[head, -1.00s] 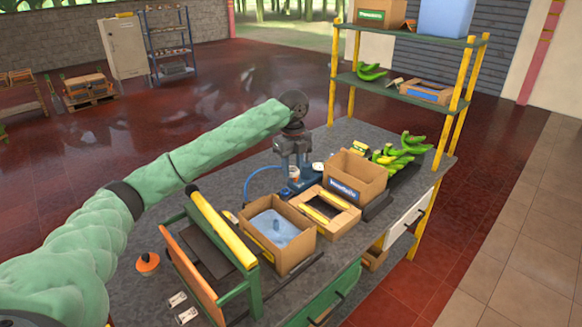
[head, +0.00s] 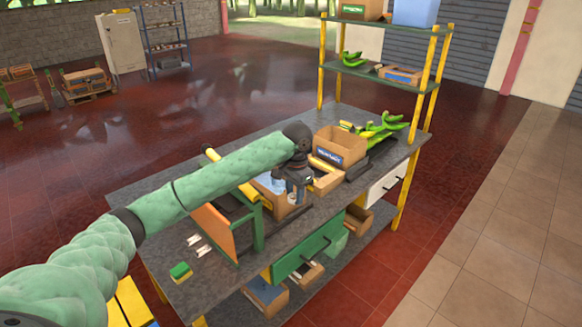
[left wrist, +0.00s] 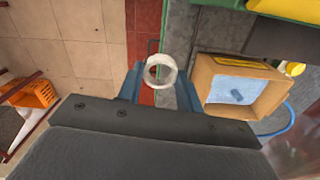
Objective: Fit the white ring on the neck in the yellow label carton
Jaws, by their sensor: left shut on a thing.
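My left gripper (left wrist: 161,88) is shut on the white ring (left wrist: 175,74), which shows between its fingertips in the left wrist view. In that view the yellow label carton (left wrist: 208,75) lies to the right of the ring, apart from it. The ring and neck cannot be made out there. My right gripper is in neither current view.
A green-framed rack with a yellow bar (head: 222,168) stands left of the carton. A low carton (head: 328,180), a taller carton (head: 338,147) and green bananas (head: 383,128) are behind and to the right. The worktable's front edge is close to the gripper.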

